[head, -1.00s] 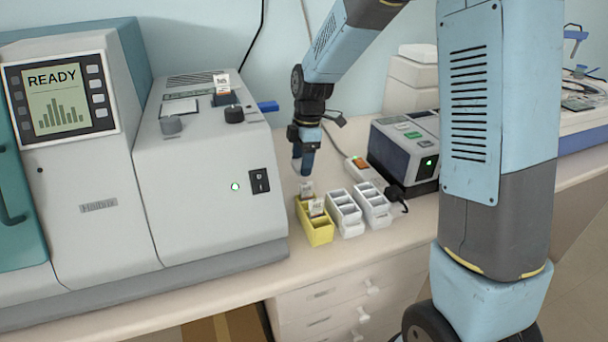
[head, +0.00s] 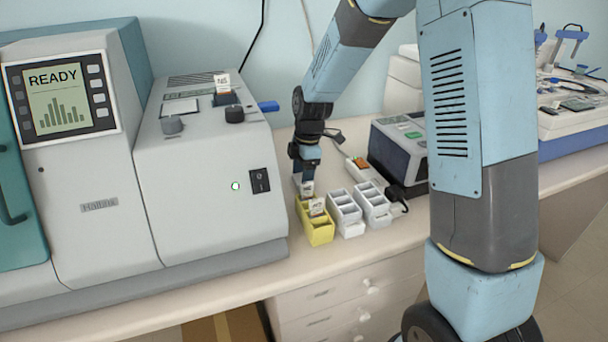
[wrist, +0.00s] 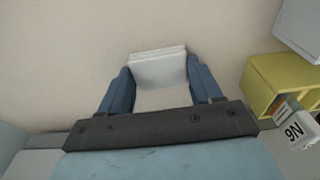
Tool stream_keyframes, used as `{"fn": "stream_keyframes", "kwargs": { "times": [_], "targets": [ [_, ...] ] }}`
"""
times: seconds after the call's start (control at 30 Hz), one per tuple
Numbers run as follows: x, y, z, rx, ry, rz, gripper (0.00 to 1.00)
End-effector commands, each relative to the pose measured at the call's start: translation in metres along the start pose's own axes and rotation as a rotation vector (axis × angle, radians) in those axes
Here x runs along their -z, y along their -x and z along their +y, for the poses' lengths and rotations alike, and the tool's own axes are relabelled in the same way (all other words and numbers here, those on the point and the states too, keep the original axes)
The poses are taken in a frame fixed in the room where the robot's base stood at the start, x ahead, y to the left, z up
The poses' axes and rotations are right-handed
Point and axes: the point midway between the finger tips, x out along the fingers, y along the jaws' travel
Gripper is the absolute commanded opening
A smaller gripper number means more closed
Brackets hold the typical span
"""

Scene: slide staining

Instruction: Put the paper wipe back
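The paper wipe (wrist: 158,70) is a white folded pad in the wrist view, with its sides against both blue fingers. My gripper (wrist: 160,84) is shut on it, over the pale bench top. In the head view my gripper (head: 305,178) points down just behind the yellow slide rack, close to the staining machine's right side. The wipe is too small there to make out clearly. I cannot tell whether it touches the bench.
The yellow rack (head: 318,232) holds labelled slides and stands close to my gripper; it also shows in the wrist view (wrist: 262,82). White racks (head: 350,227) stand to its right. The staining machine (head: 215,195) is on the left. A grey device (head: 392,150) stands behind right.

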Motion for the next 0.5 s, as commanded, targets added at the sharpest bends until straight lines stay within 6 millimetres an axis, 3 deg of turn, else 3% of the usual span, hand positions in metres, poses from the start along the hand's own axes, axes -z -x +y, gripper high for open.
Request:
{"fn": "stream_keyframes", "kwargs": {
  "times": [0.2,0.5],
  "targets": [
    [-0.0005,-0.0030,-0.0032,0.010,-0.001,0.000,0.87],
    [-0.0009,-0.0043,-0.0053,0.016,-0.002,0.000,0.87]
  ]
}}
